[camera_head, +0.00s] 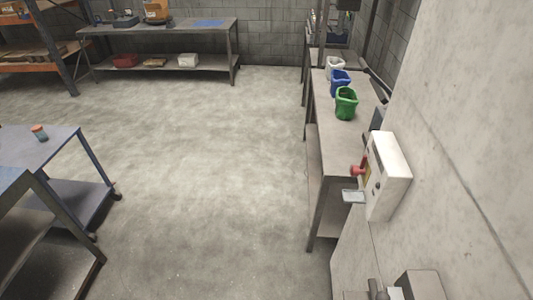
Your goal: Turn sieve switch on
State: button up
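A pale switch box (388,177) is mounted on the concrete wall at the right. A red knob (358,170) sticks out of its left-facing side, by a yellow patch (367,172). A small black button or keyhole shows on its front. I take this box for the sieve switch, but no label is readable. Whether the knob stands on or off cannot be told. A small light-grey plate (353,196) juts out at the lower left of the box. My gripper is not in view, and nothing is seen touching the box.
A long workbench (343,150) behind the box bears green (346,103), blue (340,83) and white (335,67) bins. Grey hardware (415,285) shows at the bottom right, its kind unclear. A cart (40,150) stands left. The middle floor is clear.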

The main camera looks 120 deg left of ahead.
aim_at(355, 170)
jog(key=u, duration=3.2)
jog(key=i+j, duration=0.1)
jog(key=j, duration=0.2)
jog(key=j+u, duration=0.15)
jog(key=j, duration=0.2)
jog(key=i+j, duration=0.15)
jog(key=j, duration=0.15)
jog(key=i+u, duration=0.25)
jog(key=i, duration=0.45)
jog(key=i+l, duration=0.2)
jog(key=l+u, duration=0.05)
jog(key=l, duration=0.05)
